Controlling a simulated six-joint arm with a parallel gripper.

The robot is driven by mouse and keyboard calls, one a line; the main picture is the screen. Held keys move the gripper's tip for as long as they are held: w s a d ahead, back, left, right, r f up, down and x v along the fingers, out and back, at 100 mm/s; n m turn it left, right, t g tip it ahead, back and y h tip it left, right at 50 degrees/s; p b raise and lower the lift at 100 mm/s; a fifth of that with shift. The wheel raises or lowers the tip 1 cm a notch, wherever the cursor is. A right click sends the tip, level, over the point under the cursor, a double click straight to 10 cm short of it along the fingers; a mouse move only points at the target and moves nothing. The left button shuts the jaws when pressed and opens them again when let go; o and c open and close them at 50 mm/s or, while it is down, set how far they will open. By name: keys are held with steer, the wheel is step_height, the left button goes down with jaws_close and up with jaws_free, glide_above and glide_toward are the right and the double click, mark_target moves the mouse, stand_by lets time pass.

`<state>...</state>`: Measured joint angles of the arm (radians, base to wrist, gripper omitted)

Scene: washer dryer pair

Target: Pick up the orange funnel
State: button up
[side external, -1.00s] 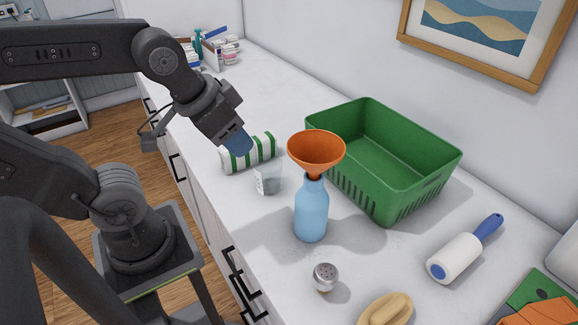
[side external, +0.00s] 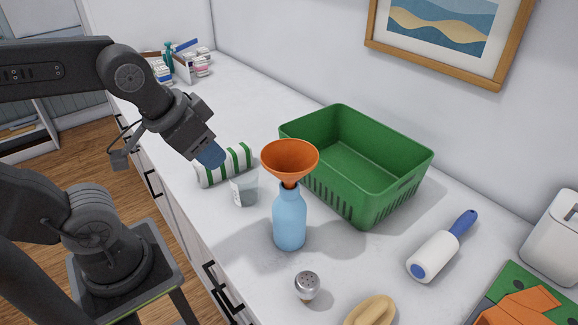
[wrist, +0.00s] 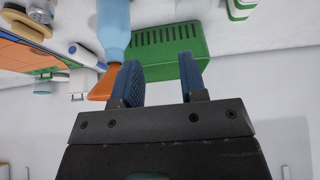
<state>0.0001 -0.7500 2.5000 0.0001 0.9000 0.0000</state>
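The orange funnel (side external: 290,157) sits upright in the mouth of a light blue bottle (side external: 290,218) on the white counter. My gripper (side external: 211,155) is in the air to the left of the funnel in the side view, apart from it. In the wrist view, my gripper (wrist: 158,82) has its two blue fingers spread with nothing held between them. The funnel (wrist: 104,84) shows there just left of the left finger, which hides part of it. The blue bottle (wrist: 114,28) stands above it in that picture.
A green basket (side external: 390,190) stands close behind and right of the bottle. A clear cup (side external: 244,188) and a green-striped roll (side external: 222,165) lie left of it. A shaker (side external: 306,285), lint roller (side external: 440,247) and tan brush (side external: 370,310) are nearer the front.

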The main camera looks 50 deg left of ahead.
steer(key=d+r+m, duration=0.5)
steer(key=d+m, duration=0.1)
steer(key=m, duration=0.1)
steer(key=m+y, duration=0.3)
steer(key=m, duration=0.3)
glide_toward(277, 172)
steer(key=shift+m+t, duration=0.3)
steer(key=shift+t, duration=0.1)
steer(key=x, duration=1.1)
steer(key=shift+s+a, duration=0.2)
steer(key=shift+s, duration=0.05)
steer(key=shift+c, duration=0.2)
jaws_close()
